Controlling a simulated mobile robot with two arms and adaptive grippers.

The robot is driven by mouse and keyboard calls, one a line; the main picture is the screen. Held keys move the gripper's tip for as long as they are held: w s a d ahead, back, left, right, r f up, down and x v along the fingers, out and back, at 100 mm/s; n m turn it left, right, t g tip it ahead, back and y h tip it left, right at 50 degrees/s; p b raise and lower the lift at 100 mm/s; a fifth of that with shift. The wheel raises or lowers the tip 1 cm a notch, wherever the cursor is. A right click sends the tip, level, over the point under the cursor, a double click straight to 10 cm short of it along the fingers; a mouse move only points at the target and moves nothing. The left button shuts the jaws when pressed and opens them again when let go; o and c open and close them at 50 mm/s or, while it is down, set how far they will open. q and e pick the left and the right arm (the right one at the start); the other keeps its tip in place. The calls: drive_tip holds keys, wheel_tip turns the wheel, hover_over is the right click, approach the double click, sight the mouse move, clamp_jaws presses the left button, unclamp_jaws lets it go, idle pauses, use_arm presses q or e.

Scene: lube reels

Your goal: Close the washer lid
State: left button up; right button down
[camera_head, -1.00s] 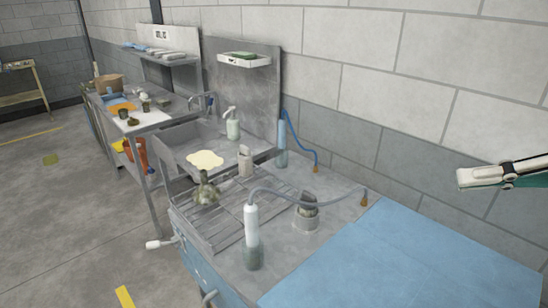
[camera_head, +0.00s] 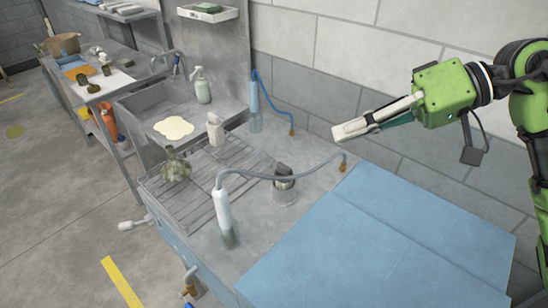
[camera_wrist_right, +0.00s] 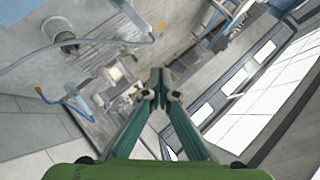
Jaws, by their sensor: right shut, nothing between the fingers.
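I cannot tell for sure whether this panel is the washer lid. My right gripper (camera_head: 342,132) reaches in from the right, above the far side of the bench near the wall, apart from the panel. Its fingers are shut and empty. In the right wrist view, its fingertips (camera_wrist_right: 160,80) meet. My left gripper is not in view.
A dark part (camera_head: 284,186) stands on the steel top. A sink with a spray bottle (camera_head: 202,87) and a further table lie to the left. The floor in front is free.

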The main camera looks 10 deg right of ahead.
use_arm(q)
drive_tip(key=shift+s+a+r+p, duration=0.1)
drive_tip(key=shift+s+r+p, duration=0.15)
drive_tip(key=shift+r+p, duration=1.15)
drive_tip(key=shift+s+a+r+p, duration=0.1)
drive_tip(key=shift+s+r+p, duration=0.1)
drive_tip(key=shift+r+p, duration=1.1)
use_arm(e)
drive_tip(key=s+f+x, duration=0.1)
drive_tip(key=s+x, duration=0.2)
drive_tip(key=x, duration=1)
drive_tip(key=shift+f, duration=0.25)
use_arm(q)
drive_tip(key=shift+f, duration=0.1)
